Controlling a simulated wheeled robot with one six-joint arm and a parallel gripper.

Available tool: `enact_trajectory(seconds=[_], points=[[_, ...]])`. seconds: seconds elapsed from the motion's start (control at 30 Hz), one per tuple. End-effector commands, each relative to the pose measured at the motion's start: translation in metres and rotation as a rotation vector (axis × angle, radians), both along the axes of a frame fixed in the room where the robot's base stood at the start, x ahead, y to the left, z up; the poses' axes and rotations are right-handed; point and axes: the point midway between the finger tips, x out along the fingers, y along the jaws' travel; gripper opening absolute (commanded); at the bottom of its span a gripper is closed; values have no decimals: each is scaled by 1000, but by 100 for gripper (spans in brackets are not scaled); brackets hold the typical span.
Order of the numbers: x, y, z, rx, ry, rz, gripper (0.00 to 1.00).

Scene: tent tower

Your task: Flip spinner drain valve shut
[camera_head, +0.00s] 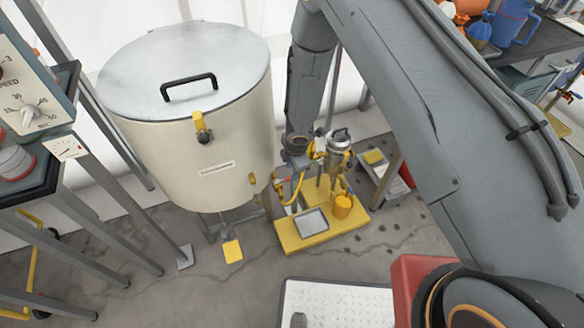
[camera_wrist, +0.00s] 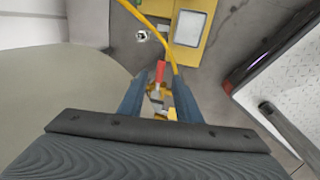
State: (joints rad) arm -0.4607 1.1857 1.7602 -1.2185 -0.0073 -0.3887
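A valve with a red handle (camera_wrist: 160,71) and a brass-yellow body (camera_wrist: 156,94) shows in the wrist view, beside the large pale drum (camera_wrist: 40,95). My gripper (camera_wrist: 158,97) is open, with its two blue-grey fingers apart on either side of the valve. Whether either finger touches it I cannot tell. In the head view the cream drum (camera_head: 180,165) has a metal lid, and a small yellow fitting (camera_head: 252,179) sits at its lower right side. My arm comes down right of the drum, and my fingertips are not clear there.
A yellow stand (camera_head: 300,238) with a tray, hose and metal vessel (camera_head: 338,150) stands on the floor right of the drum. A control panel (camera_head: 30,95) and metal-legged bench are at the left. Blue and orange containers sit on a dark counter (camera_head: 540,45) at the upper right.

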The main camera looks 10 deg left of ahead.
Motion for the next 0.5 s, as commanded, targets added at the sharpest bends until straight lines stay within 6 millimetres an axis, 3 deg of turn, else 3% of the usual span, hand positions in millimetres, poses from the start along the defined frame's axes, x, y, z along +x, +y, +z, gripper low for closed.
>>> enact_trajectory(seconds=[0.2,0.5], points=[[-4,-2,19,0,0,0,31],[-6,-3,29,1,-1,-1,31]])
